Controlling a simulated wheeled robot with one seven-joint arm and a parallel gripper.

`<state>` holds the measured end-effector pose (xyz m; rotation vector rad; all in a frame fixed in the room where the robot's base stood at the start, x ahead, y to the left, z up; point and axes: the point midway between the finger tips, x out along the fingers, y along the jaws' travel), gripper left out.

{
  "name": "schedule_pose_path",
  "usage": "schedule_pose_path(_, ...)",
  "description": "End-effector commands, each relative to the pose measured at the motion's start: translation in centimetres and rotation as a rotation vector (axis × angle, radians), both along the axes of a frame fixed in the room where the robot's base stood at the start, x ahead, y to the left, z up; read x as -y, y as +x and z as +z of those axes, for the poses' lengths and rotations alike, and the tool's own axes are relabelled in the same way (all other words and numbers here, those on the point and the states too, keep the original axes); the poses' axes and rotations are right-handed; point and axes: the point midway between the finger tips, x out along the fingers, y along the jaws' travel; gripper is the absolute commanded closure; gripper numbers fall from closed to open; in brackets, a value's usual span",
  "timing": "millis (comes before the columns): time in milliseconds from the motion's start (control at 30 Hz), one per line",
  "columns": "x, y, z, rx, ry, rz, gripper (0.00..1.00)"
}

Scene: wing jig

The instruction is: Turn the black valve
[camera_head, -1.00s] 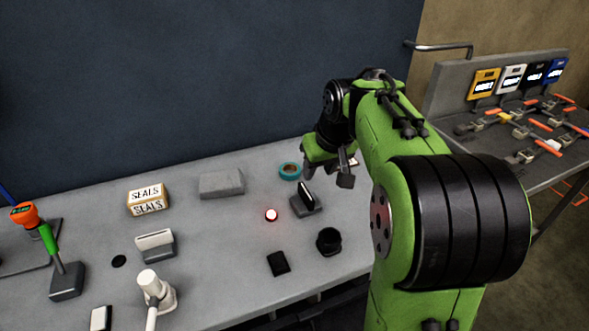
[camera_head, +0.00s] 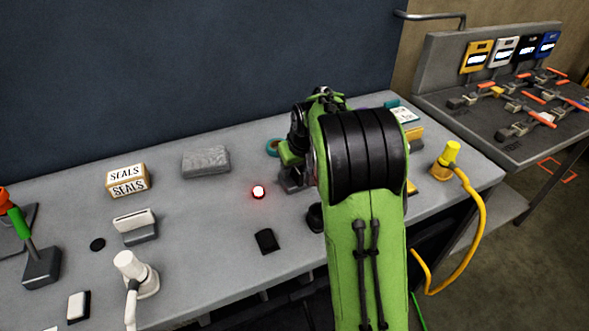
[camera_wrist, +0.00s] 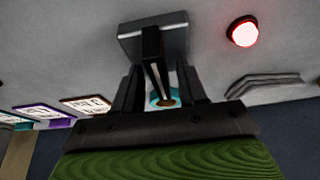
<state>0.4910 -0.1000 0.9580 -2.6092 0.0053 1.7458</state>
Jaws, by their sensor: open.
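A black upright plate (camera_wrist: 152,48) stands on a grey block (camera_wrist: 130,45) in the wrist view. My gripper (camera_wrist: 158,68) is open, with one finger on each side of the plate; I cannot tell whether they touch it. In the head view my arm hides most of the gripper and plate, and the grey block (camera_head: 291,183) shows only partly. On the right-hand bench, a black sign (camera_head: 527,51) stands behind several valves with orange handles (camera_head: 541,118). Which valve belongs to the black sign is not clear.
A glowing red button (camera_head: 259,192) is left of the grey block, and it shows in the wrist view (camera_wrist: 243,32). A teal tape roll (camera_head: 272,147) is behind. A yellow plug (camera_head: 447,160) with hose is right.

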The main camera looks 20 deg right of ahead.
Motion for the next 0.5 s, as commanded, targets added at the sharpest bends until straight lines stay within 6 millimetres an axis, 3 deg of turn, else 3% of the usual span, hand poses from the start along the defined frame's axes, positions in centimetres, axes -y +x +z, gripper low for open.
schedule_pose_path(200, -0.02, 0.05, 0.03, 0.001, 0.0, 0.0, 0.58)
schedule_pose_path(500, -0.02, 0.03, 0.06, 0.001, 0.0, 0.0, 1.0)
